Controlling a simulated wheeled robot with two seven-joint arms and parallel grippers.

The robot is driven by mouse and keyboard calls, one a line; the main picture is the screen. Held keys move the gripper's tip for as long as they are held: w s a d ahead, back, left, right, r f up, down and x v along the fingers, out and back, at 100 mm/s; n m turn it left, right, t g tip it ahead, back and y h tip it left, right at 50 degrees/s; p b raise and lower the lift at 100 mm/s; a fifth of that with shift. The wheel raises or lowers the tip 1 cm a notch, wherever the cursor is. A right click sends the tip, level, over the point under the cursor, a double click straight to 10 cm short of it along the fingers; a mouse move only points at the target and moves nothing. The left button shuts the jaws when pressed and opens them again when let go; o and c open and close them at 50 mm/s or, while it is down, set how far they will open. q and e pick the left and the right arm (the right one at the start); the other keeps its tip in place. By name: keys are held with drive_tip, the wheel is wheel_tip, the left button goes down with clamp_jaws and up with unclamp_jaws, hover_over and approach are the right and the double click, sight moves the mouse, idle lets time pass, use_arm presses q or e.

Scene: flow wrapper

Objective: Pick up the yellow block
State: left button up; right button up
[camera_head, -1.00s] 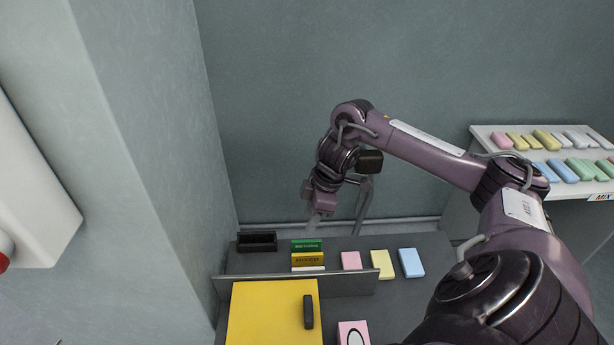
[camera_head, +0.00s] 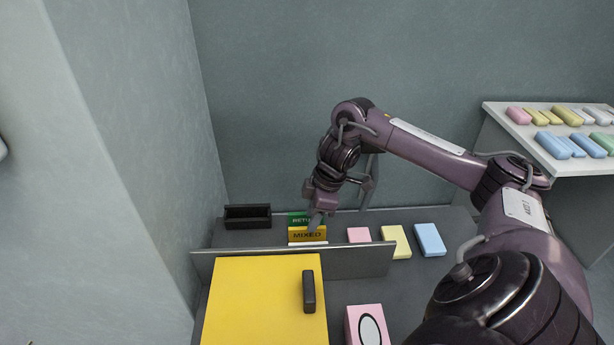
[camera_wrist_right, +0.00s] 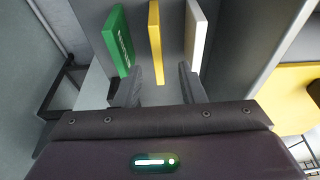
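A yellow block marked MIXED (camera_head: 307,234) stands upright between a green block (camera_head: 298,217) and a white one (camera_head: 307,243) behind a low grey wall. In the right wrist view the yellow block (camera_wrist_right: 155,42) stands between the green (camera_wrist_right: 122,40) and white (camera_wrist_right: 195,37) ones, with gaps. My right gripper (camera_head: 316,222) is at the top of this row. A pale yellow block (camera_head: 396,241) lies flat farther right. My left gripper is out of view.
A pink block (camera_head: 359,235) and a blue block (camera_head: 430,239) flank the pale yellow one. A black tray (camera_head: 247,217) is at left. The low grey wall (camera_head: 350,262) and a yellow panel with a black handle (camera_head: 255,300) are in front. A shelf (camera_head: 590,165) holds several pieces.

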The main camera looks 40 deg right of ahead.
sight(305, 235)
drive_tip(key=p+x, duration=0.1)
drive_tip(key=x, duration=0.7)
drive_tip(key=shift+d, duration=0.2)
drive_tip(key=shift+f+p, duration=0.2)
drive_tip(key=shift+p, duration=0.15)
idle(0.3)
clamp_jaws()
